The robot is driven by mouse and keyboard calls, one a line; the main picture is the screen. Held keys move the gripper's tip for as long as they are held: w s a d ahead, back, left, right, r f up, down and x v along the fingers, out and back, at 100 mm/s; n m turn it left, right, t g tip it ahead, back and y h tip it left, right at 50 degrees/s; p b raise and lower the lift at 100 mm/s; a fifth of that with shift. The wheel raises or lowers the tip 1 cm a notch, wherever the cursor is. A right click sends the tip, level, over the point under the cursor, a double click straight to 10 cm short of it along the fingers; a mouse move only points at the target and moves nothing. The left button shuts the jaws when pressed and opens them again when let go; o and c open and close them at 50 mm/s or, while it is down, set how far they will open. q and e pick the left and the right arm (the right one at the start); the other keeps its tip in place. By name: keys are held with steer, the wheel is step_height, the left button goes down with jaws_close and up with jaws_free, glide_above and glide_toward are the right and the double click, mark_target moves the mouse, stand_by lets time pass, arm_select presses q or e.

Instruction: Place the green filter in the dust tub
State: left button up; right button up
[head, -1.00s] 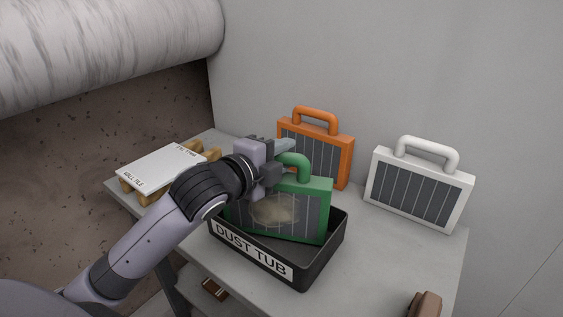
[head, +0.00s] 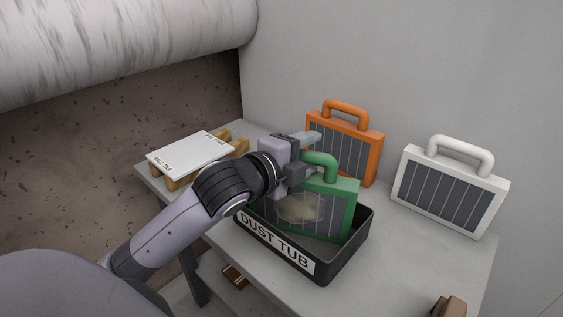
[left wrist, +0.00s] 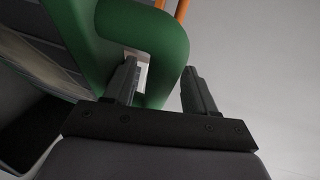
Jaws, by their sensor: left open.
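The green filter (head: 340,205), a framed panel with a dusty patch and a green handle, stands upright inside the black dust tub (head: 318,275). The tub's front carries a "DUST TUB" label. My left gripper (head: 312,155) is open at the filter's handle. In the left wrist view, the green handle (left wrist: 168,45) passes between the two spread fingers (left wrist: 160,85), one finger inside its loop. Whether a finger touches the handle I cannot tell. The filter's left part is hidden behind my left arm. My right gripper is not in view.
An orange filter (head: 343,148) and a white filter (head: 448,190) stand against the back wall. A white tile (head: 190,154) lies on wooden blocks at the table's left. A brown object (head: 449,307) sits at the front right. The grey table (head: 400,250) is clear right of the tub.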

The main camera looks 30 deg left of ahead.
arm_select(q)
steer(key=p+v, duration=0.8)
steer(key=v, duration=0.2)
steer(key=shift+s+p, duration=0.4)
steer(key=shift+r, duration=0.1)
stand_by(0.3)
steer(key=s+d+f+n+g+y, duration=0.1)
steer(key=s+d+f+n+g, duration=0.1)
steer(key=s+f+n+g, duration=0.55)
steer(key=s+d+f+n+g+y, duration=0.15)
steer(key=s+f+n+g, duration=0.35)
steer(key=s+f+n, duration=0.6)
steer(key=w+d+f+m+t+h, duration=0.2)
steer(key=w+f+t, duration=0.5)
steer(key=w+f, duration=0.1)
steer(key=shift+d+f, duration=0.35)
steer(key=shift+f, duration=0.45)
steer(key=shift+w+h, duration=0.15)
steer(key=shift+h, duration=0.1)
